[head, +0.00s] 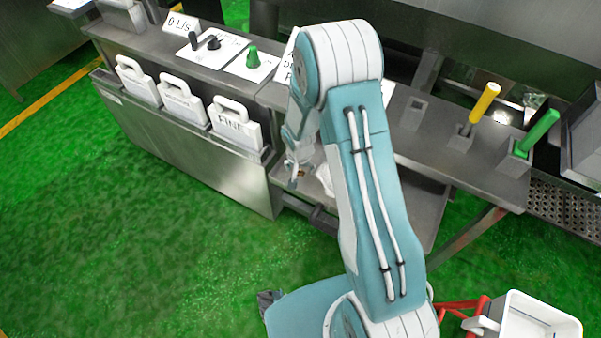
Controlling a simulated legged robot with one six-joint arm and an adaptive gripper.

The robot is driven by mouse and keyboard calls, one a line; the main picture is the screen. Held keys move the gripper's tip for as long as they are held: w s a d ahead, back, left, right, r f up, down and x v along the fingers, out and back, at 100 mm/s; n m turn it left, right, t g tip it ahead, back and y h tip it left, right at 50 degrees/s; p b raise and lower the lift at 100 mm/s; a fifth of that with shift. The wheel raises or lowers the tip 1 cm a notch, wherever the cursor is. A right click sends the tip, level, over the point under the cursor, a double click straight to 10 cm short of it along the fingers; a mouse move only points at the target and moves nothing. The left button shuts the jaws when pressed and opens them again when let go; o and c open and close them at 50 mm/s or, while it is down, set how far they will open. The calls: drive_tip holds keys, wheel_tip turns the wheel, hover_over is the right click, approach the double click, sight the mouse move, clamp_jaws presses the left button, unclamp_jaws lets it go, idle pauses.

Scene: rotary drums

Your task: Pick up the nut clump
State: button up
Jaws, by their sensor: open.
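My gripper (297,170) is partly in view at the end of my arm, low over a recess or tray in the front of the steel bench. Its fingers look small and apart, and nothing shows between them. A small brown bit (302,174) shows right by the fingertips; it may be the nut clump, but it is too small to tell. I cannot tell whether the fingers touch it. My arm hides much of the recess.
The steel bench (190,125) holds white handled plates (232,124), one marked FINE. A green knob (253,58), a yellow handle (485,103) and a green handle (537,132) stand on top. A white bin (540,318) is at lower right. Green floor (120,240) is clear at left.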

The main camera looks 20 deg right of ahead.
drive_tip(key=shift+w+f, duration=0.1)
drive_tip(key=shift+f, duration=0.75)
drive_tip(key=c, duration=0.9)
drive_tip(key=shift+c, duration=0.2)
